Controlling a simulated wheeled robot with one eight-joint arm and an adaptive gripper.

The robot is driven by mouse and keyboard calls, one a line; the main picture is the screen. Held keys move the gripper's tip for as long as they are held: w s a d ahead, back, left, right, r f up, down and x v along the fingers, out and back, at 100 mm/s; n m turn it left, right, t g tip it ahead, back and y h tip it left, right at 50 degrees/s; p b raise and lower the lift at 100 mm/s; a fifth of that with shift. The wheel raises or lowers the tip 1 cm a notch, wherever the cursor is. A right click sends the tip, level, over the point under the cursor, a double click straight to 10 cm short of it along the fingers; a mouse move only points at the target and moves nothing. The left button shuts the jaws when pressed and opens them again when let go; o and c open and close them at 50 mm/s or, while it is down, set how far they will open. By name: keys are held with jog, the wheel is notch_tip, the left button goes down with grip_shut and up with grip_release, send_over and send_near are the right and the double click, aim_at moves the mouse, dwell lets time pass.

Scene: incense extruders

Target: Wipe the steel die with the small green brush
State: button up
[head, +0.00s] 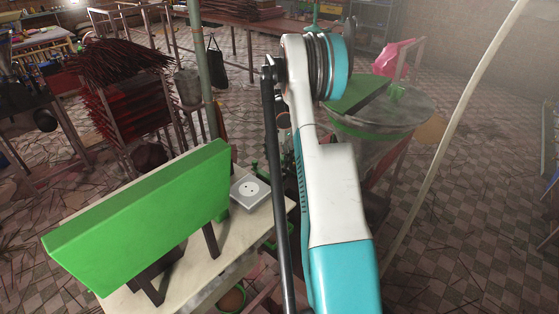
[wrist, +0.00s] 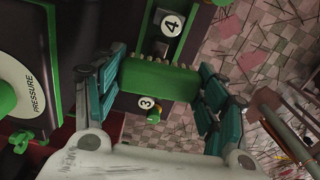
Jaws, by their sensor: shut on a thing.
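In the wrist view my gripper (wrist: 160,78) has its teal fingers shut on a small green block with a row of short bristle-like tips along its far edge, which I take as the small green brush (wrist: 158,82). In the head view my arm hides the gripper and the brush. A square silver block with a round face and small dark holes, which looks like the steel die (head: 250,191), lies on the pale table (head: 272,214). The die does not show in the wrist view.
A large slanted green board (head: 145,215) stands on the table left of the die. A round drum (head: 345,130) with a green-topped lid is behind my arm. A green machine with a PRESSURE dial (wrist: 22,88) is at left in the wrist view.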

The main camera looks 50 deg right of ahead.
aim_at(278, 155)
jog(key=shift+r+p, duration=1.15)
jog(key=shift+r, duration=1.5)
jog(key=shift+w, duration=0.1)
